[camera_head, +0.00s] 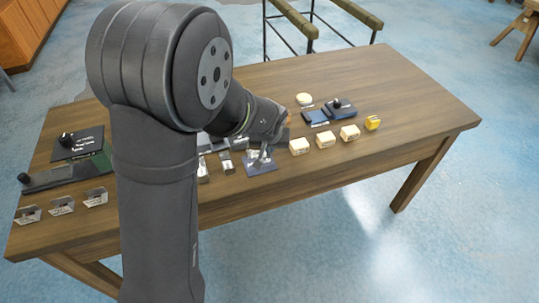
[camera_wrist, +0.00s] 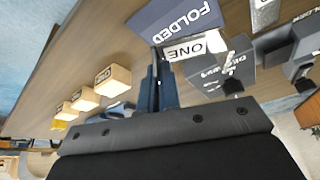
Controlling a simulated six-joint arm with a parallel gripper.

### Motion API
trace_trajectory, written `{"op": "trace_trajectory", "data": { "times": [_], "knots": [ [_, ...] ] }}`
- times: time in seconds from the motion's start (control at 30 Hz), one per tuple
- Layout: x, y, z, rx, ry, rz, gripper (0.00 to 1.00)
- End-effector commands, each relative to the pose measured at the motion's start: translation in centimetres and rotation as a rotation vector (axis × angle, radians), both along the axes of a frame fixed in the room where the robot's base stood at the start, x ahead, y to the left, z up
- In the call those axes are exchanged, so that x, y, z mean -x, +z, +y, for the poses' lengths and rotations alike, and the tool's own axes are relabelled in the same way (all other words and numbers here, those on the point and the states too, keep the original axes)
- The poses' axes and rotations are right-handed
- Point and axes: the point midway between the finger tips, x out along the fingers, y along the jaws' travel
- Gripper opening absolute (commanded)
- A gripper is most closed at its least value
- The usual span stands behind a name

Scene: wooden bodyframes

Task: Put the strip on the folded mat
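The folded mat (camera_head: 262,168) is a small dark blue piece on the table, partly hidden under my gripper (camera_head: 262,154). In the wrist view the mat (camera_wrist: 178,18) reads "FOLDED" and lies just beyond my fingertips (camera_wrist: 158,54). A small pale piece marked "ONE" (camera_wrist: 196,47), possibly the strip, is right at the fingertips and against the mat's near edge in the picture. My fingers look close together. I cannot tell whether they grip this piece or only stand beside it.
Several cream blocks (camera_head: 299,146) stand right of the mat, with a yellow piece (camera_head: 372,122) at the end. A blue pad (camera_head: 316,117) lies behind them. Grey pieces (camera_head: 227,162) stand close on the left. The table's right end (camera_head: 425,100) is clear.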

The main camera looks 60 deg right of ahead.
Motion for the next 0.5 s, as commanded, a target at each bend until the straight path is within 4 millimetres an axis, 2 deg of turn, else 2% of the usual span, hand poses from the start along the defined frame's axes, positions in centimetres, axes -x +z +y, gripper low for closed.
{"op": "trace_trajectory", "data": {
  "times": [0.27,0.5],
  "knots": [
    [0.0,-3.6,0.0,-0.003,0.000,0.001,0.00],
    [0.0,-3.8,0.0,0.000,0.001,0.000,0.00]
  ]
}}
